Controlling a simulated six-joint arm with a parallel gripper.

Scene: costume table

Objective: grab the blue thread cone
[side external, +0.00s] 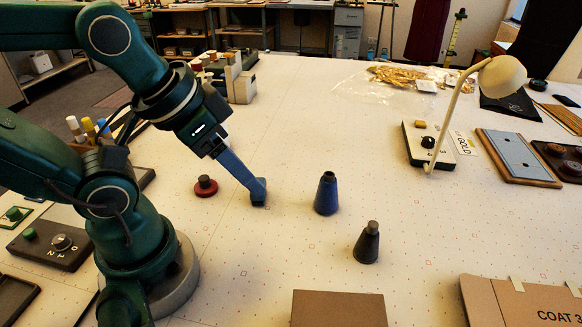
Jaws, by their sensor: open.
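The blue thread cone (326,194) stands upright on the white table in the side external view, right of the picture's middle. My gripper (258,192) is to the left of the cone, low over the table, with a clear gap between them. Its blue finger is seen from the side and points down to the right. My gripper is open and nothing shows between its fingers. How high the fingertip is above the table is hard to tell.
A dark grey cone (367,243) stands just right and nearer than the blue one. A red round knob (206,186) is left of my gripper. A cream lamp (500,82) stands at the right.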

